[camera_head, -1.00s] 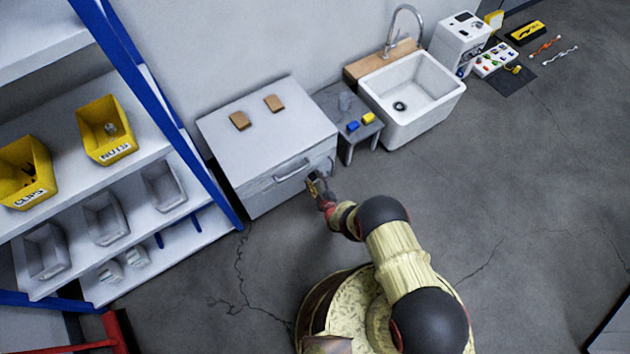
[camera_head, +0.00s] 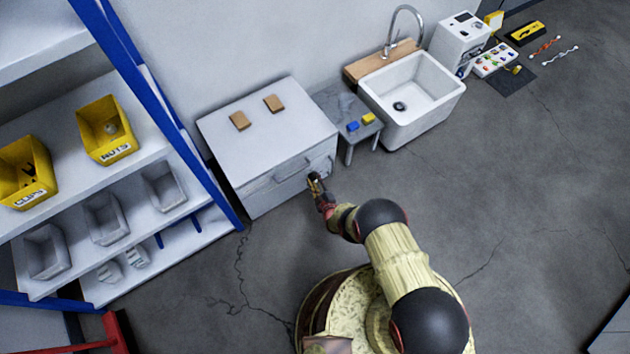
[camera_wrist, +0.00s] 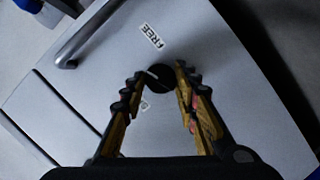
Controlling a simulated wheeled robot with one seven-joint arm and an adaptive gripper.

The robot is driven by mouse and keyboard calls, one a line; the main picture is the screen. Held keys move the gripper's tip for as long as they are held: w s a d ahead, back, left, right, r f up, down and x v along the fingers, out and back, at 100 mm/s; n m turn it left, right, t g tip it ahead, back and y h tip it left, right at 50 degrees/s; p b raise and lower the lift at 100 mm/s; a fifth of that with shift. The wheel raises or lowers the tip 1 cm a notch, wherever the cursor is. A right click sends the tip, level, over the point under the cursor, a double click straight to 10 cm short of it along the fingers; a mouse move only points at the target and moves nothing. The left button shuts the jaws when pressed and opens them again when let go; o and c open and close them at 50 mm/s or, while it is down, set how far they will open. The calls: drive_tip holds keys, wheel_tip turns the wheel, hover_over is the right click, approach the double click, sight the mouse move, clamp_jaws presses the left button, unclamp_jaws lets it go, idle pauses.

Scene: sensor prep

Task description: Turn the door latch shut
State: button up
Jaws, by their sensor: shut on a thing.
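The door latch (camera_wrist: 160,78) is a dark round knob with a pale mark on the grey door (camera_wrist: 215,75), in the wrist view. My gripper (camera_wrist: 160,82) has its two ridged fingers on either side of the knob, closed on it. The latch is hidden there by my gripper.
A small grey table (camera_head: 345,105) with a blue and a yellow block stands right of the cabinet, then a white sink (camera_head: 425,100). A shelf rack with a blue post (camera_head: 135,80) stands at left. The floor to the right is open.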

drive_tip(key=n+t, duration=0.1)
drive_tip(key=n, duration=0.2)
drive_tip(key=shift+a+f+h, duration=0.1)
drive_tip(key=shift+h, duration=0.3)
drive_tip(key=o, duration=1.1)
drive_tip(key=shift+s, duration=0.1)
drive_tip(key=v, duration=1.2)
drive_tip(key=shift+f, duration=0.2)
